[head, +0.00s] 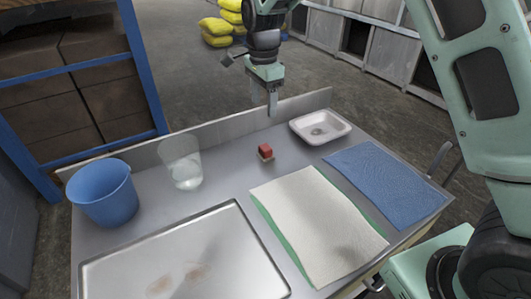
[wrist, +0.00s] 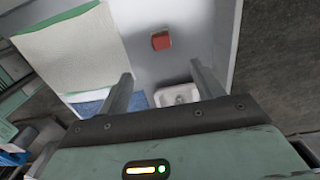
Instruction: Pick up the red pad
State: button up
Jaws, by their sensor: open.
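The red pad (head: 265,150) is a small red block with a pale underside. It sits on the grey metal table (head: 225,190), between the clear cup and the white dish. My gripper (head: 272,103) is above the back part of the table, higher than the pad and apart from it. In the wrist view, the red pad (wrist: 161,41) lies beyond the fingertips, near the middle. My gripper (wrist: 160,72) shows two spread fingers there with nothing between them.
A white dish (head: 340,133), a blue cloth (head: 385,185), a white towel over green (head: 315,220), a metal tray (head: 235,245), a clear cup (head: 181,165) and a blue bucket (head: 105,195) surround the pad. A raised metal edge (head: 225,130) runs along the table's back.

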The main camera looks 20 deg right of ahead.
jog(key=p, duration=0.3)
send_near(265, 147)
jog(key=f, duration=0.5)
jog(key=shift+s+a, duration=0.15)
jog(key=shift+a, duration=0.05)
jog(key=shift+d+f+p, duration=0.15)
jog(key=shift+f+p, duration=0.45)
jog(key=shift+f, duration=0.8)
jog(key=shift+d+f+p, duration=0.15)
jog(key=shift+f+p, duration=0.4)
jog(key=shift+f, duration=0.8)
jog(key=c, duration=1.2)
jog(key=shift+o, duration=0.2)
jog(key=shift+w, duration=0.2)
notch_tip(265, 147, up, 10)
jog(key=b, duration=0.3)
